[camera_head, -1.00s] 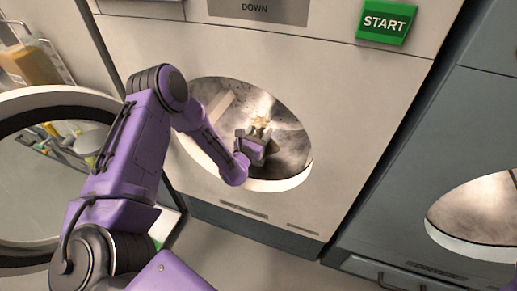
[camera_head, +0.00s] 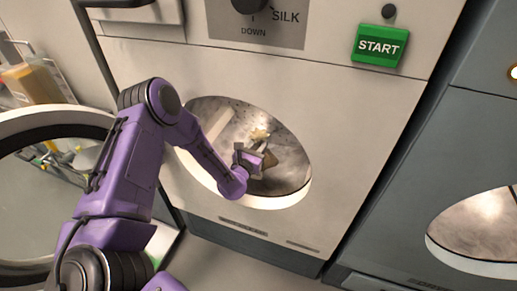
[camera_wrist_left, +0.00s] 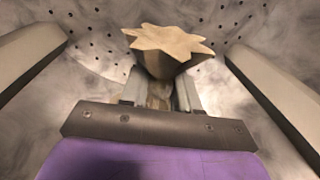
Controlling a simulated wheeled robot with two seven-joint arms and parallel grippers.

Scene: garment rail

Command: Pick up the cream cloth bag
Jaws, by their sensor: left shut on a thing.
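The cream cloth bag (camera_wrist_left: 165,45) shows in the left wrist view as a tan bundle with a flared, jagged top and a narrow neck. My left gripper (camera_wrist_left: 160,92) is shut on the neck of the bag, inside the perforated drum. In the head view the left gripper (camera_head: 256,158) reaches through the round opening, and a small part of the bag (camera_head: 260,135) shows just above it. The bag's lower part is mostly hidden behind the gripper. My right gripper is not seen.
The round drum opening (camera_head: 262,203) surrounds my left forearm, with its rim close below. An open round door (camera_head: 30,125) stands at the left. A green START button (camera_head: 380,45) is on the machine's front. A second machine with a round opening (camera_head: 475,265) stands at right.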

